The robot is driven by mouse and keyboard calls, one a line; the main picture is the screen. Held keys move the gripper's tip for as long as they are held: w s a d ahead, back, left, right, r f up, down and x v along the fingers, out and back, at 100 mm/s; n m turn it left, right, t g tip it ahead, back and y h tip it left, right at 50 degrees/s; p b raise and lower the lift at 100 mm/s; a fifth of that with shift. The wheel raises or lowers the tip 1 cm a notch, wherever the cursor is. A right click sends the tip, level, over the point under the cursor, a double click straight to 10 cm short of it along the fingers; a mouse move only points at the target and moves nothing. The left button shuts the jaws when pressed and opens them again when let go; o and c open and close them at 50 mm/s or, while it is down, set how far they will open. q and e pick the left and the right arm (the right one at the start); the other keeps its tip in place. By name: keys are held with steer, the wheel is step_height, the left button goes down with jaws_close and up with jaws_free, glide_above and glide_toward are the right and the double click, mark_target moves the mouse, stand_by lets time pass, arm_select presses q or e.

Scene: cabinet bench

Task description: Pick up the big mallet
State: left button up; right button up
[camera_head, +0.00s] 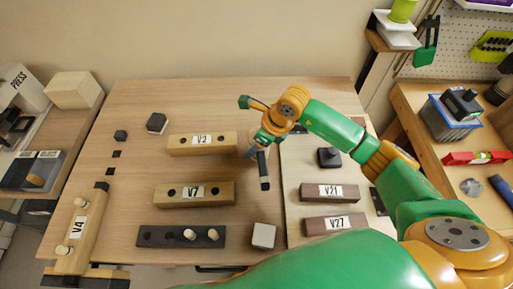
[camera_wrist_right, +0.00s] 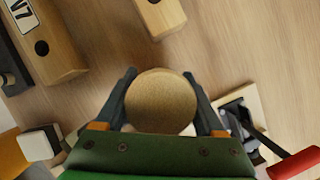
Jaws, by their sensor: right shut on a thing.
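My right gripper (camera_head: 258,152) reaches in from the right over the middle of the bench. In the right wrist view, its two dark fingers (camera_wrist_right: 162,105) are shut on a round, tan wooden piece (camera_wrist_right: 160,98), which I take to be part of the big mallet. I see this piece end-on, so the rest of its shape is hidden. In the head view the gripper mostly covers it. A dark bar (camera_head: 264,180) hangs down by the fingers; I cannot tell whether it is a finger or part of the mallet. My left gripper is not in view.
Wooden blocks V2 (camera_head: 205,143) and V7 (camera_head: 170,194) lie left of the gripper. A dark block with pegs (camera_head: 165,237) and a white cube (camera_head: 263,236) are near the front edge. Blocks V21 (camera_head: 318,192) and V27 (camera_head: 318,226) and a black knob (camera_head: 329,157) are right.

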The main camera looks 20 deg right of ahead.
mark_target(260, 154)
steer(key=s+r, duration=0.2)
steer(key=s+r+b, duration=0.1)
steer(key=s+r, duration=0.1)
steer(key=s+d+r+b, duration=0.1)
steer(key=r, duration=0.1)
steer(key=shift+s+r, duration=0.2)
steer(key=shift+s, duration=0.2)
steer(key=s+d+r+b, duration=0.1)
steer(key=s+r+b, duration=0.2)
steer(key=s, duration=0.5)
steer(key=shift+d+r, duration=0.15)
steer(key=shift+r, duration=0.3)
